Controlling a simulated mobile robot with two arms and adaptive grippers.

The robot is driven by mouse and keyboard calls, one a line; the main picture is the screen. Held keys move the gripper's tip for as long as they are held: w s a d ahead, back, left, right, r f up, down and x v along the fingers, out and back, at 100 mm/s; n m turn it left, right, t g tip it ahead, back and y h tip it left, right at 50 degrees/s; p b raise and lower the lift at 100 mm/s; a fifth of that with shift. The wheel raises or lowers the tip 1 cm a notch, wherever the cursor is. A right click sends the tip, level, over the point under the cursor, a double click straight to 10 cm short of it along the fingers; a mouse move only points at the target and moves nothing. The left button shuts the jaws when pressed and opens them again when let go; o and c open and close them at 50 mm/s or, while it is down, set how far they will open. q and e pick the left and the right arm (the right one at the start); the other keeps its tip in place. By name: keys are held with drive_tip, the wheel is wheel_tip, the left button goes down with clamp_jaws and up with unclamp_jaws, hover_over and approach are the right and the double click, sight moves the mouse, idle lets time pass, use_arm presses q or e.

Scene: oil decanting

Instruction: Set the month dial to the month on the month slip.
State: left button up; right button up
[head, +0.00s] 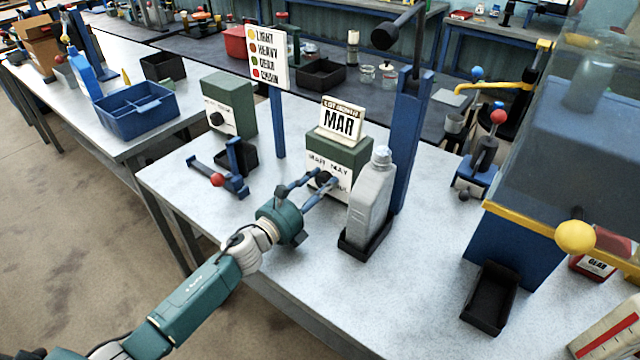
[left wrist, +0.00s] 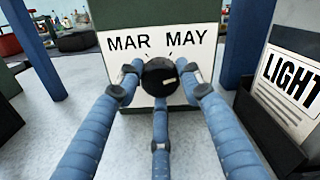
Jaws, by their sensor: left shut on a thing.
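The month slip (head: 341,121) stands on top of a green box (head: 352,150) and reads MAR. The box's white front carries the month dial, with a black knob (head: 321,179) that also shows in the left wrist view (left wrist: 158,78). In that view MAR is printed at the knob's upper left and MAY at its upper right. A small pale mark on the knob sits at its right, on the MAY side. My left gripper (head: 313,182) is shut on the knob, its blue fingers around it. The lower dial labels are mostly hidden. My right gripper is not in view.
A grey bottle (head: 370,198) stands in a black tray (head: 364,246) just right of the dial, close to my fingers. A blue post (head: 410,140) rises behind it. Left are a second green dial box (head: 229,100) and a blue fixture (head: 217,174).

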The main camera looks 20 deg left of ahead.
use_arm(q)
drive_tip(key=n, duration=0.5)
drive_tip(key=shift+w+a+r+n+p, duration=0.1)
drive_tip(key=shift+a+r+n+p, duration=0.05)
drive_tip(key=shift+r+n+p, duration=0.2)
drive_tip(key=n, duration=0.4)
drive_tip(key=shift+n+p, duration=0.25)
drive_tip(key=shift+p, duration=0.1)
drive_tip(key=n+p, duration=0.1)
drive_tip(key=n, duration=0.4)
drive_tip(key=shift+a+f+n+p, duration=0.15)
drive_tip(key=shift+n+p, duration=0.15)
drive_tip(key=shift+n, duration=1.05)
drive_tip(key=shift+d+f+n+p, duration=0.1)
drive_tip(key=shift+n+p, duration=0.15)
drive_tip(key=shift+n, duration=1.1)
drive_tip(key=o, duration=1)
drive_tip(key=shift+c, duration=0.2)
drive_tip(key=shift+o, duration=0.9)
drive_tip(key=shift+f, duration=0.2)
